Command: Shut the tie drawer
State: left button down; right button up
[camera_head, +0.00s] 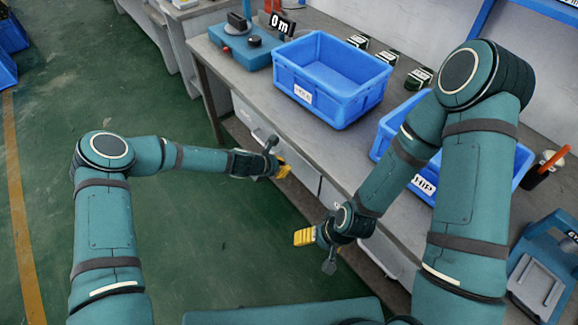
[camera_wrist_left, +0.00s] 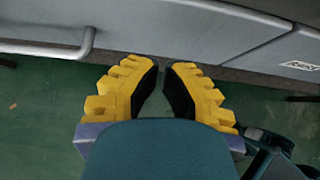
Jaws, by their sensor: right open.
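Grey drawer fronts (camera_head: 246,112) run below the bench top in the head view. They also show across the top of the left wrist view (camera_wrist_left: 190,35), with a bar handle (camera_wrist_left: 60,50) at left and a small white label (camera_wrist_left: 301,66) at right. I cannot read which one is the tie drawer, nor tell whether it is fully shut. My left gripper (camera_head: 284,169) is close in front of the drawers, its yellow fingers (camera_wrist_left: 163,68) a little apart and empty. My right gripper (camera_head: 303,237) is open and empty, farther right, beside the bench front.
The grey bench (camera_head: 222,72) carries a blue bin (camera_head: 335,105), a second blue bin (camera_head: 520,165) partly behind my right arm, a blue device (camera_head: 240,48) and several small dark boxes (camera_head: 419,78). A dark cup (camera_head: 540,170) stands at right. The green floor (camera_head: 150,70) at left is clear.

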pick_arm(q)
jog(key=p+v, duration=0.1)
jog(key=v, duration=0.9)
jog(key=shift+p, duration=0.4)
